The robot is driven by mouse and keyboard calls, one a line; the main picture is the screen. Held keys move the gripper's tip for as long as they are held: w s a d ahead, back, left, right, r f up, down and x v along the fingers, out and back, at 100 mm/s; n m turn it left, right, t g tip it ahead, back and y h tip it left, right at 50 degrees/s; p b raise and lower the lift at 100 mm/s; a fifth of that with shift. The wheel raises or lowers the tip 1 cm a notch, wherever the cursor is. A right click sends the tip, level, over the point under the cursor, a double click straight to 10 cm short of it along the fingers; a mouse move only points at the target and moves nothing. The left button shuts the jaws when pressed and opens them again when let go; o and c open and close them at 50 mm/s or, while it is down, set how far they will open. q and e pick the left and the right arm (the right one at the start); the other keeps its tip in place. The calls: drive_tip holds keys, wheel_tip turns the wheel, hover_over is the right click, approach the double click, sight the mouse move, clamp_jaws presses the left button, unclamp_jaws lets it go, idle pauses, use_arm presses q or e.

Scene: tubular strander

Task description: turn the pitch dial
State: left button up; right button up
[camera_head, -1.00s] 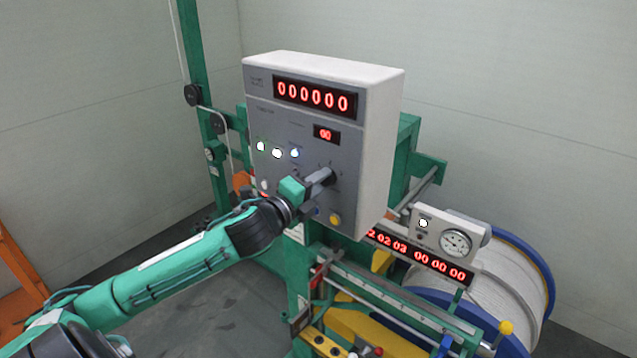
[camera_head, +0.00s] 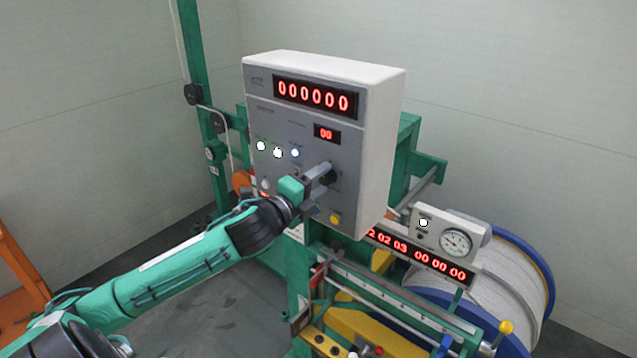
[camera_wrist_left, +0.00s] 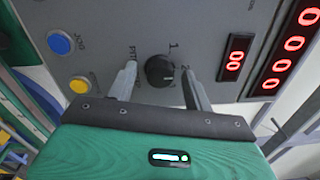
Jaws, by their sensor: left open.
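The pitch dial (camera_wrist_left: 159,71) is a round black knob on the grey face of the control box (camera_head: 372,130). In the head view the dial (camera_head: 326,173) is partly covered by my gripper. My left gripper (camera_head: 325,185) is in front of the panel. In the left wrist view its two grey fingers (camera_wrist_left: 160,76) stand apart, one on each side of the dial, with a visible gap on both sides. The small red display (camera_head: 326,133) above the dial reads 00. My right gripper is not in view.
Beside the dial are a yellow button (camera_wrist_left: 80,85) and a blue button (camera_wrist_left: 60,42). Small lit lamps (camera_head: 278,153) are on the panel's left. A gauge box (camera_head: 448,232) and a large cable reel (camera_head: 515,270) stand at the lower right.

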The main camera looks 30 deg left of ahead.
use_arm(q)
drive_tip(key=shift+s, duration=0.15)
drive_tip(key=shift+s+f, duration=0.15)
drive_tip(key=shift+s, duration=0.1)
drive_tip(key=s+a, duration=0.1)
drive_tip(key=s, duration=1.2)
drive_tip(key=shift+a+f+p, duration=0.15)
drive_tip(key=shift+a+p, duration=0.05)
drive_tip(key=shift+p, duration=0.2)
idle(0.3)
